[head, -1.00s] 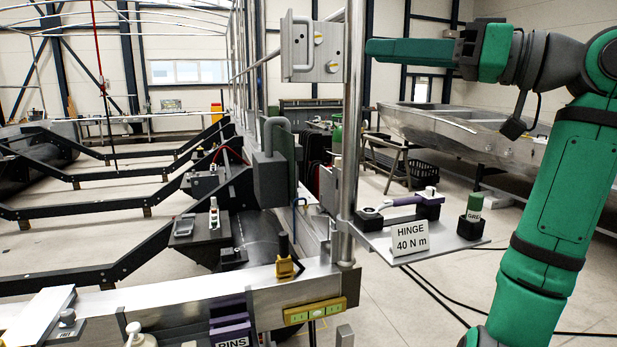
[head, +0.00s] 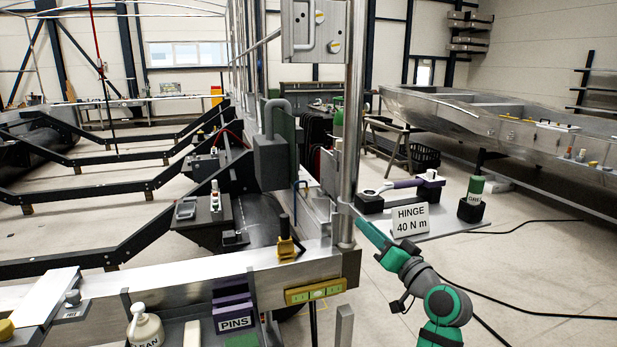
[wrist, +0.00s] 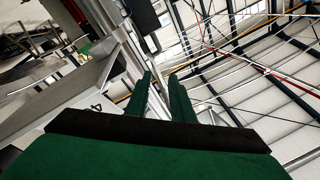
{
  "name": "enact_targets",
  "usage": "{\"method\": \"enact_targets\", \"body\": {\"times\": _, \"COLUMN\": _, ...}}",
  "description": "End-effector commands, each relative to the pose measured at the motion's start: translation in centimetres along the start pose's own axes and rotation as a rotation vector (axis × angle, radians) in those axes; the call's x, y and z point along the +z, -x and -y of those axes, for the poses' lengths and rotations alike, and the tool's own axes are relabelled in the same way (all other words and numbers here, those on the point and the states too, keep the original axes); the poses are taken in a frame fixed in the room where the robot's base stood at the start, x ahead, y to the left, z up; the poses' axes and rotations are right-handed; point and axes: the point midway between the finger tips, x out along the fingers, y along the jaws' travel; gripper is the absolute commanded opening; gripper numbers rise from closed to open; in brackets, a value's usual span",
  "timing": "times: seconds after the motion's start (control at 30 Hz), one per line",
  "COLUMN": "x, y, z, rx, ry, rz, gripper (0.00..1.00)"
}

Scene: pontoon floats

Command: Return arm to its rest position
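My arm is folded low at the bottom right of the head view, in front of the shelf with the "HINGE 40 N m" sign (head: 411,218). My gripper (head: 364,225) points up and left, its tip close to the upright metal post (head: 349,150) in the picture; whether they touch I cannot tell. In the wrist view the two green fingers (wrist: 161,98) stand apart with a gap between them and nothing held. They point up towards the roof beams.
The shelf (head: 450,222) carries a purple-handled tool (head: 405,184) and a green-capped container (head: 475,188). A metal beam (head: 180,268) with a purple PINS box (head: 233,308) lies left. A metal boat hull (head: 480,125) stands behind. Floor at right is clear apart from cables.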

Motion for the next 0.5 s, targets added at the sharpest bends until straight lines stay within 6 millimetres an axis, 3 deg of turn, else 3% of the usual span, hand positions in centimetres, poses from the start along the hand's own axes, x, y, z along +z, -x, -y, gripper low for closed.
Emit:
{"method": "enact_targets", "body": {"times": 0.03, "x": 2.8, "y": 0.4, "z": -1.4, "rx": 0.031, "ry": -0.015, "rz": 0.000, "gripper": 0.22}}
{"method": "enact_targets", "body": {"times": 0.2, "x": 10.3, "y": 2.1, "z": -4.8, "rx": 0.134, "ry": -0.036, "rz": -0.014, "gripper": 0.22}}
{"method": "enact_targets", "body": {"times": 0.5, "x": 23.0, "y": 7.4, "z": -8.3, "rx": 0.301, "ry": -0.034, "rz": -0.020, "gripper": 0.22}}
